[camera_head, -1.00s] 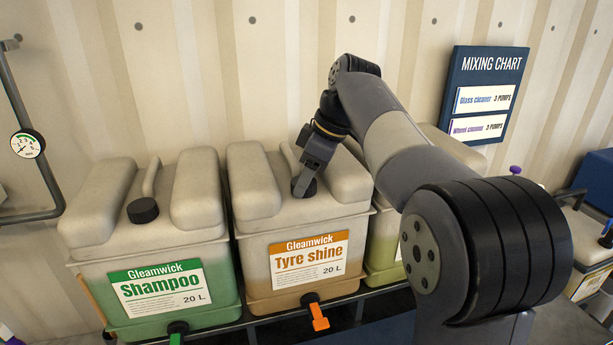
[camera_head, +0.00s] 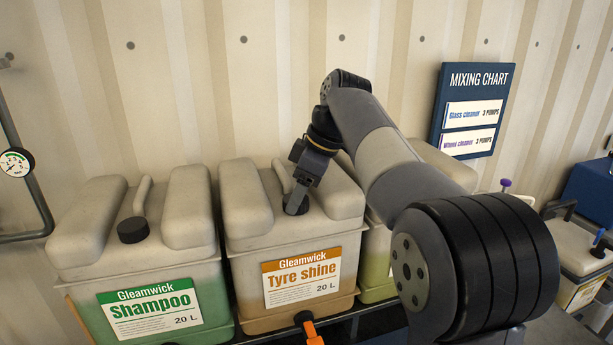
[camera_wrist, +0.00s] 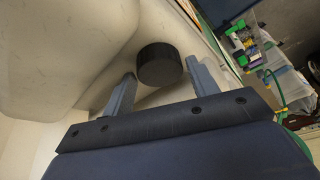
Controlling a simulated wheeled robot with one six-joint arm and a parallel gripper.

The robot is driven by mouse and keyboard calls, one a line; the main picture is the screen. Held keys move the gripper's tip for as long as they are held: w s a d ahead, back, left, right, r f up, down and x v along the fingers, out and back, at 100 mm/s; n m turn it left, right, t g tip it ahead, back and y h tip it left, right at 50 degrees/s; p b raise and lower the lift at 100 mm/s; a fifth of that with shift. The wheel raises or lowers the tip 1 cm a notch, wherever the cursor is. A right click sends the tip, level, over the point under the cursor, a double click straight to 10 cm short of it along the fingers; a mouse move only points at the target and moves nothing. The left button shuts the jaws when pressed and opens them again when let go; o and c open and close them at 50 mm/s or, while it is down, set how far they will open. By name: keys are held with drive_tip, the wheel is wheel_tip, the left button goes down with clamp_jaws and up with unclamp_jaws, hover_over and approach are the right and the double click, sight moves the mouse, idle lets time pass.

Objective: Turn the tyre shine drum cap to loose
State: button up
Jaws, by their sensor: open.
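The tyre shine drum (camera_head: 243,217) stands in the middle of the head view, with an orange "Tyre shine" label (camera_head: 302,277) and an orange tap (camera_head: 310,329) at its front. Its black cap (camera_head: 295,206) sits on top, partly covered by my gripper (camera_head: 297,199). In the wrist view the cap (camera_wrist: 158,66) is a dark round knob just beyond and between the finger tips. My gripper (camera_wrist: 160,72) is open, with one finger on each side of the cap's line. I cannot tell whether a finger touches it.
The shampoo drum (camera_head: 190,218) with its own black cap (camera_head: 133,230) stands close on the left. Another drum (camera_head: 378,245) is close on the right, partly behind my arm. A mixing chart (camera_head: 472,110) hangs on the ribbed wall. A gauge (camera_head: 16,162) and pipe are at far left.

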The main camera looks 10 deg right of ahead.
drive_tip(key=v, duration=1)
drive_tip(key=shift+d+r, duration=0.15)
drive_tip(key=shift+s, duration=0.1)
drive_tip(key=x, duration=1.1)
drive_tip(key=shift+r, duration=0.1)
